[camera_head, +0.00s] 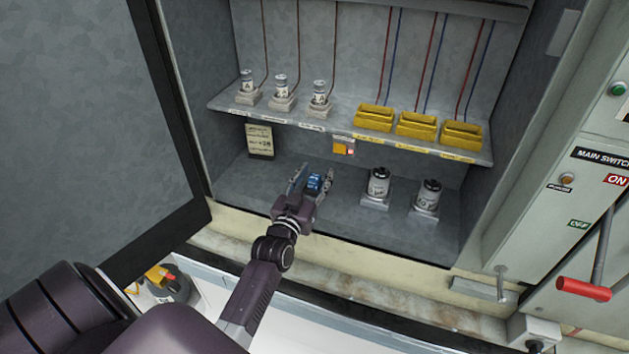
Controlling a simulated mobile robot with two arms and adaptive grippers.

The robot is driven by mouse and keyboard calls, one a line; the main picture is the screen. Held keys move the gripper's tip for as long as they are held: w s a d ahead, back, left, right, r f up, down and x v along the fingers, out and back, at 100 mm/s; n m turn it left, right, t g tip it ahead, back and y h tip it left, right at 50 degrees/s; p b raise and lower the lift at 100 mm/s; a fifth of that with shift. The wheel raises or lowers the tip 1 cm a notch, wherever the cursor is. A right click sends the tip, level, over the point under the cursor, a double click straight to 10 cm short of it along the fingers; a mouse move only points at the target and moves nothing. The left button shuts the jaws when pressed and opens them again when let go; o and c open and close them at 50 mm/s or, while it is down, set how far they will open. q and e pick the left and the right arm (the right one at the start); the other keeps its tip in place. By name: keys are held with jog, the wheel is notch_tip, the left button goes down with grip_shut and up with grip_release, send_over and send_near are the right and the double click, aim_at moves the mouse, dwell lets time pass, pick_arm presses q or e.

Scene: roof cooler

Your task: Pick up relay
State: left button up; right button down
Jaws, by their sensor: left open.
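A small blue block, which looks like the relay (314,183), shows between the fingers of my left gripper (312,174), low inside the open grey cabinet. My left gripper is open, with one finger on each side of the blue block. I cannot tell whether the fingers touch it. The gripper hides the lower part of the block and what it rests on. My right gripper is not in view.
To the right on the cabinet floor stand two capacitor-like cylinders (378,184) (427,197) on pale bases. Above is a shelf (290,119) with three small cylinders and three yellow sockets (417,126). The open door (90,120) is at left, a red-handled switch (584,289) at right.

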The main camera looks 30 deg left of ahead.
pick_arm(q)
grip_shut()
dwell(0.3)
